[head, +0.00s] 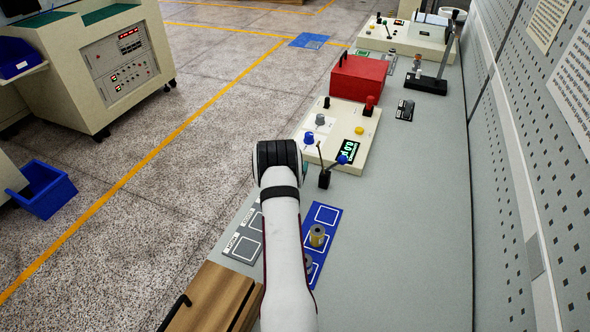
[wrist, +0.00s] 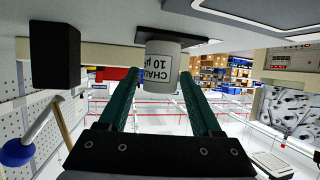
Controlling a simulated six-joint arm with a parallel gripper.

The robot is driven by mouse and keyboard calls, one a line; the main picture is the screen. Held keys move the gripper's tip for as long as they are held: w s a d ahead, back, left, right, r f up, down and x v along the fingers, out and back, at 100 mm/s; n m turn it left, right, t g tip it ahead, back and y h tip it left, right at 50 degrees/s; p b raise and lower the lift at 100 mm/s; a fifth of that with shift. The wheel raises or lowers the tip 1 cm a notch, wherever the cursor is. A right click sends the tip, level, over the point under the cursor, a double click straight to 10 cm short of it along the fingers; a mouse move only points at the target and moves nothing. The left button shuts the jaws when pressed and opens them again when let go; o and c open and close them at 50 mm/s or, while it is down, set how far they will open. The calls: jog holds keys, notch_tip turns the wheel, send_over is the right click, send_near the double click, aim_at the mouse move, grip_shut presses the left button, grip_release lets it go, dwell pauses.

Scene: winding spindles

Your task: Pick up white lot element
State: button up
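My gripper (wrist: 160,78) has two green fingers, set apart on either side of the cylinder. A gap shows between the cylinder and the fingers, and I see no clear contact. In the head view my arm hides my gripper and the white element.
A blue mat (head: 327,215) with white squares bears small spools (head: 317,236). A grey marked mat (head: 243,246) and wooden box (head: 213,299) lie left. A control panel (head: 365,125) with levers and a red box (head: 358,78) stand beyond.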

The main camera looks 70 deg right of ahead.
grip_shut()
